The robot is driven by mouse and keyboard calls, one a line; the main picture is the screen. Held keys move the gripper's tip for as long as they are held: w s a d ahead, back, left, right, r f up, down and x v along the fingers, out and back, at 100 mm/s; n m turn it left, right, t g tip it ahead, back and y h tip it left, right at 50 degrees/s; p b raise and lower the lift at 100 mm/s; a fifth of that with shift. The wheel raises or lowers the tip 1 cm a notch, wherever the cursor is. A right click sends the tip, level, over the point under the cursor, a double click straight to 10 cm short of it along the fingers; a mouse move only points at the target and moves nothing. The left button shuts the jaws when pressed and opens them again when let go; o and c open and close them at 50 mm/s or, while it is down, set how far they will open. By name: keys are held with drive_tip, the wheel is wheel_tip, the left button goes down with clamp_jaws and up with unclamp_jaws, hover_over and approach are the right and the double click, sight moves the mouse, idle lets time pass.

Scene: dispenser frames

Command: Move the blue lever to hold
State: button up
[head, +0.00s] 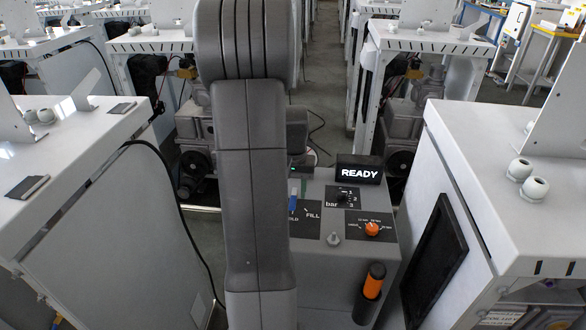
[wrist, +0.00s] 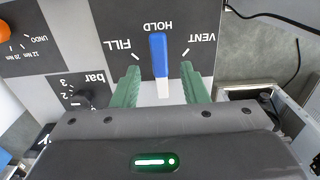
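The blue lever (wrist: 158,55) has a blue end and a white lower part. In the wrist view it points straight at the HOLD mark, between FILL on the left and VENT on the right. In the head view the blue lever (head: 293,199) is partly hidden behind my arm. My gripper (wrist: 163,75) is open, with one green finger on each side of the lever and a visible gap to it on both sides. I cannot tell how far its tips are above the panel. The head view does not show the gripper.
The grey dispenser (head: 345,262) carries a READY display (head: 359,172), a bar selector (head: 344,198), an orange knob (head: 372,229) and an orange-and-black handle (head: 374,281). White cabinets (head: 520,190) stand close on both sides.

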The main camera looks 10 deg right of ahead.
wheel_tip(320, 180, up, 12)
idle(0.3)
drive_tip(key=shift+f, duration=0.25)
wheel_tip(320, 180, down, 14)
drive_tip(key=shift+r, duration=0.2)
idle(0.5)
wheel_tip(320, 180, up, 14)
wheel_tip(320, 180, down, 14)
drive_tip(key=shift+f, duration=0.1)
drive_tip(key=shift+s+d+n, duration=0.1)
drive_tip(key=shift+d+n, duration=0.3)
drive_tip(key=shift+n, duration=0.6)
